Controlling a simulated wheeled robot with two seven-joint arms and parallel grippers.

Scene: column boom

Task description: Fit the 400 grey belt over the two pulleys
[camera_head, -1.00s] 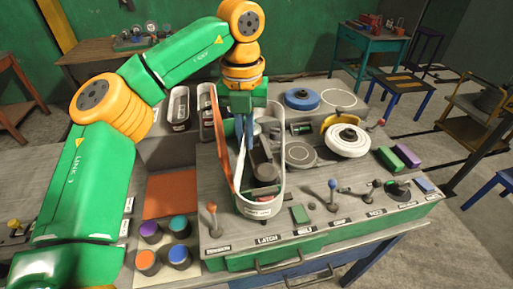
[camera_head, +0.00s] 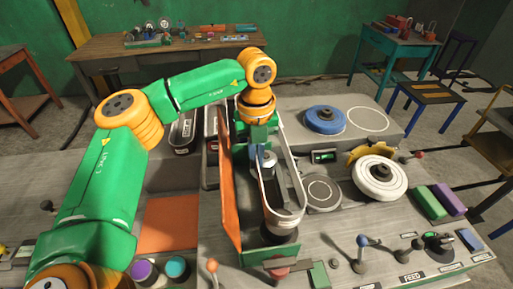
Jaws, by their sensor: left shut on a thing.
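The grey belt (camera_head: 285,219) is a long pale loop in the head view. My left gripper (camera_head: 258,150) is shut on its far end, and the near end hangs towards me. A dark pulley (camera_head: 279,236) shows just below the near end; I cannot tell whether the belt is around it or only above it. A smaller metal-topped pulley (camera_head: 268,158) shows beside the gripper fingers, partly hidden by them and the belt. My right gripper is not in view.
An upright orange panel (camera_head: 231,200) stands close left of the belt. To the right are a flat round disc (camera_head: 322,193), a white wheel (camera_head: 380,178) and a blue wheel (camera_head: 325,119). Levers, including a blue-knobbed one (camera_head: 362,241), line the front right.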

